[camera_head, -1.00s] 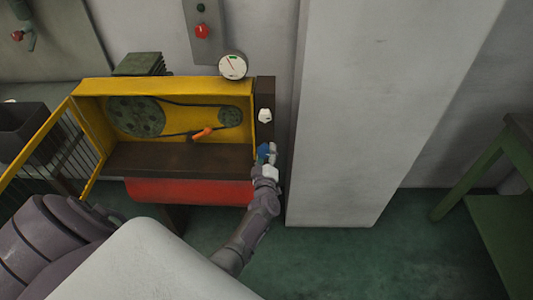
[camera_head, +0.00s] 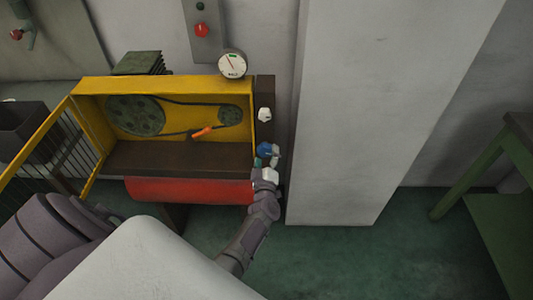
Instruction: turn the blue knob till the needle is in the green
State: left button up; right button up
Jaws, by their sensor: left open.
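The blue knob (camera_head: 264,149) sits low on the dark panel at the right end of the yellow machine. My left gripper (camera_head: 268,159) is open just below and in front of the knob and hides part of it. I cannot tell whether its fingers touch the knob. The round white gauge (camera_head: 232,65) stands above the machine's top right corner. Its thin needle points up and slightly left. The green zone is too small to make out against the needle. My right gripper is not in view.
A white knob (camera_head: 264,114) sits above the blue one. The yellow housing (camera_head: 180,86) holds belt pulleys and an orange handle (camera_head: 202,132); its barred guard (camera_head: 50,150) swings out left. A pale pillar (camera_head: 340,120) stands close on the right.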

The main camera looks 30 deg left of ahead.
pick_arm(q)
jog(key=v, duration=0.6)
dwell(0.3)
jog(key=s+d+f+m+g+h, duration=0.25)
jog(key=s+d+f+m, duration=0.2)
jog(key=f, duration=0.35)
jog(key=s+d+f+m+g+h, duration=0.1)
jog(key=s+d+f+m+h, duration=0.2)
jog(key=s+f, duration=0.4)
jog(key=s+d+f+m+g+h, duration=0.2)
jog(key=s+d+f+m+h, duration=0.15)
jog(key=f, duration=0.65)
jog(key=s+f+m+g, duration=0.2)
jog(key=s+f+g, duration=0.1)
jog(key=s, duration=0.7)
jog(key=s+a+f+m+g, duration=0.1)
jog(key=s+f+m+g, duration=0.2)
jog(key=s, duration=0.8)
jog(key=s+f+m+g, duration=0.2)
jog(key=s+f, duration=0.4)
jog(key=s, duration=0.4)
jog(key=shift+s+a+f+m+g, duration=0.25)
jog(key=shift+a+m+g, duration=0.1)
jog(key=shift+m+g, duration=0.1)
